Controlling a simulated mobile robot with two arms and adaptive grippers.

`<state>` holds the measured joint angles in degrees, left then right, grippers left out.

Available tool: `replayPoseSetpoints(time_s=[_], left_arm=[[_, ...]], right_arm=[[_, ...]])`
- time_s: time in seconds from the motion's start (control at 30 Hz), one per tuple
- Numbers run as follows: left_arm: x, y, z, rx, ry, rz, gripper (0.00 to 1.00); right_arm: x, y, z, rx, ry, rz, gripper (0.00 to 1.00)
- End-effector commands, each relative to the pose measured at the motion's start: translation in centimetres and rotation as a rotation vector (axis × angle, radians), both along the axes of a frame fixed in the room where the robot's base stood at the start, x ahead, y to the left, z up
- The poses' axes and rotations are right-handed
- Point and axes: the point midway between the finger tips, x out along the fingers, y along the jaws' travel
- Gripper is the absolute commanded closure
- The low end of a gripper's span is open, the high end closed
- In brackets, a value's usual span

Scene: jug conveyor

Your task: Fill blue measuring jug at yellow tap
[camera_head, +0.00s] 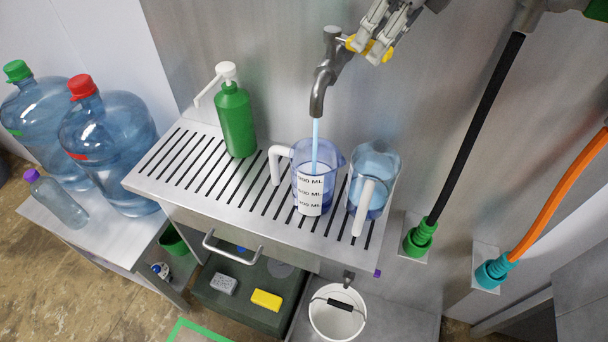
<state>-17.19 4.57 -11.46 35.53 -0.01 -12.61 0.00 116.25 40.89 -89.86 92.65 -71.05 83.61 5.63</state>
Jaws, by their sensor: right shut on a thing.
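The blue measuring jug (330,172) stands upright on the slotted metal rack, its white handle to the left and a white ML label on its front. A tap (323,80) with a yellow handle (356,45) is on the wall above it. A pale blue stream of water (315,138) runs from the spout into the jug. The water level inside is hard to tell. My right gripper (377,44) is shut on the yellow handle and partly hides it. My left gripper is not in view.
A second clear bluish jug (376,163) stands close right of the measuring jug. A green pump bottle (236,120) stands behind on the rack (160,180). Large water bottles (105,135) are at left. A white bucket (337,315) hangs below. Black and orange hoses (565,190) are at right.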

Motion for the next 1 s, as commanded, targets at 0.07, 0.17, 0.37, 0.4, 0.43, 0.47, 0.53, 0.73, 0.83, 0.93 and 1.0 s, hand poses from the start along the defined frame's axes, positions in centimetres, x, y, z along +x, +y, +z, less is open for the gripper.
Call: replayPoseSetpoints(time_s=[0.07,0.17,0.37,0.4,0.43,0.47,0.53,0.73,0.83,0.93,1.0], left_arm=[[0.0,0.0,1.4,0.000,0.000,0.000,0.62],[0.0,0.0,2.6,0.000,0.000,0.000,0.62],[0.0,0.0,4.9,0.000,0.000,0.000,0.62],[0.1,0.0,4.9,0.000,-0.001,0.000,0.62],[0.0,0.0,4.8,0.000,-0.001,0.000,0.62],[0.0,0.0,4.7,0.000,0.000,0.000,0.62],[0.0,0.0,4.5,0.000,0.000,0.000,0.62],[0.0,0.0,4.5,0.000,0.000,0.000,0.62],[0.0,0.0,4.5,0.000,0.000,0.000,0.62],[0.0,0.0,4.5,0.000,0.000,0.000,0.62],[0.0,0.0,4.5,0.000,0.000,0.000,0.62]], right_arm=[[0.4,-0.4,0.2,0.002,0.011,0.079,1.00],[1.1,-0.8,0.3,0.001,0.012,0.176,1.00],[2.5,-1.4,0.3,0.001,0.010,0.362,0.99],[2.6,-1.5,0.1,0.000,0.009,0.381,0.98],[2.6,-1.5,0.0,-0.001,0.007,0.387,0.97],[2.6,-1.5,-0.1,-0.002,0.004,0.389,0.97],[2.6,-1.5,-0.1,-0.002,0.001,0.388,0.97],[2.6,-1.5,0.0,-0.001,0.001,0.385,0.52],[2.6,-1.5,0.0,-0.001,0.001,0.384,0.48],[2.6,-1.5,0.0,-0.001,0.001,0.383,0.48],[2.6,-1.5,0.0,-0.001,0.001,0.383,0.48]])
